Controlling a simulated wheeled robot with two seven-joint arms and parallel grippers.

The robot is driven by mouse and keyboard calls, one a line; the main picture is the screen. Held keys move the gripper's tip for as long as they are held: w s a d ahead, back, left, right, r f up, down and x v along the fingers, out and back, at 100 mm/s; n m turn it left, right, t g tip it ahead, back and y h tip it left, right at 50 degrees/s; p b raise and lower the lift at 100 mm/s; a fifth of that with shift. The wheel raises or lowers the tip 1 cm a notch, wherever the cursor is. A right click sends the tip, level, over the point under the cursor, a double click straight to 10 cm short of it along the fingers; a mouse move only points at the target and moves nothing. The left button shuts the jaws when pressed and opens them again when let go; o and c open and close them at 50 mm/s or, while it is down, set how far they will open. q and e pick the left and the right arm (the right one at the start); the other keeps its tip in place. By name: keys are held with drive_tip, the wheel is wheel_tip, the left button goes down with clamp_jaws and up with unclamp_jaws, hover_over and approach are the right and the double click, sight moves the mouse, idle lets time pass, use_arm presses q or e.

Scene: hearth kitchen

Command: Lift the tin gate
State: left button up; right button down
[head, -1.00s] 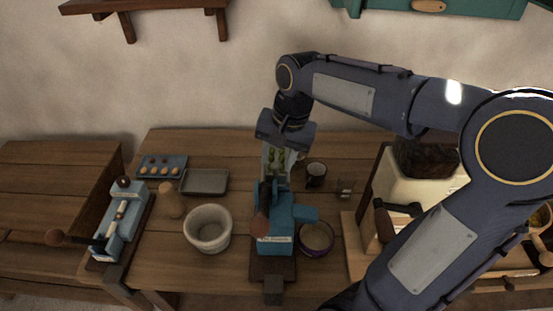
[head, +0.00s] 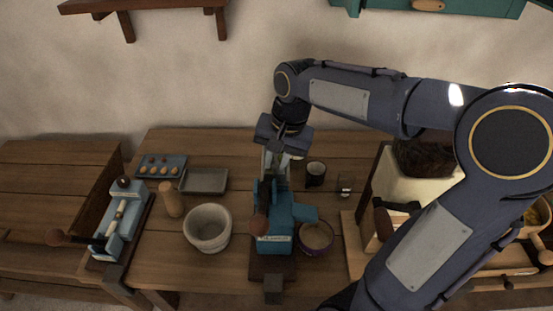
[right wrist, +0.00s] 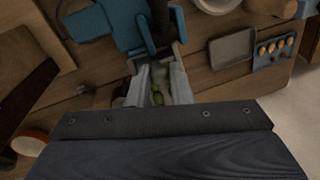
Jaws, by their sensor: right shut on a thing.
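A blue machine (head: 274,235) with a label and a round brown knob (head: 259,225) stands on a dark base at the middle of the table. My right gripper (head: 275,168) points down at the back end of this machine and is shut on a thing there. In the right wrist view the grey fingers (right wrist: 158,82) sit at the machine's end, around a small greyish part that I take to be the tin gate (right wrist: 158,73). The gate is too small and covered to make out clearly. My left gripper is not in view.
A white bowl (head: 208,228) stands close left of the machine, and a purple-rimmed bowl (head: 316,237) close right. A dark mug (head: 315,173) stands right of the gripper. A grey tray (head: 204,181), a wooden peg (head: 172,199) and a second blue device (head: 121,222) are further left.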

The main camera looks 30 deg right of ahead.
wheel_tip(320, 180, up, 3)
drive_tip(key=shift+f+p, duration=0.2)
drive_tip(key=shift+p, duration=0.8)
drive_tip(key=shift+f, duration=0.15)
drive_tip(key=c, duration=1.3)
unclamp_jaws()
wheel_tip(320, 180, up, 8)
drive_tip(key=s+d, duration=0.1)
drive_tip(key=shift+f, duration=0.15)
drive_tip(key=shift+d, duration=0.1)
drive_tip(key=s+a+f+n+t, duration=0.1)
drive_tip(key=s+a+f+n, duration=0.1)
drive_tip(key=s, duration=0.3)
drive_tip(key=s+a+f+n+t+y, duration=0.1)
drive_tip(key=s+f+n, duration=0.1)
drive_tip(key=s+f, duration=0.3)
drive_tip(key=s+a+f+n+t+y, duration=0.1)
drive_tip(key=s+a+f+n+t, duration=0.1)
drive_tip(key=s, duration=0.3)
drive_tip(key=shift+s+a+f+n, duration=0.35)
drive_tip(key=shift+f+n, duration=0.15)
drive_tip(key=shift+f, duration=0.2)
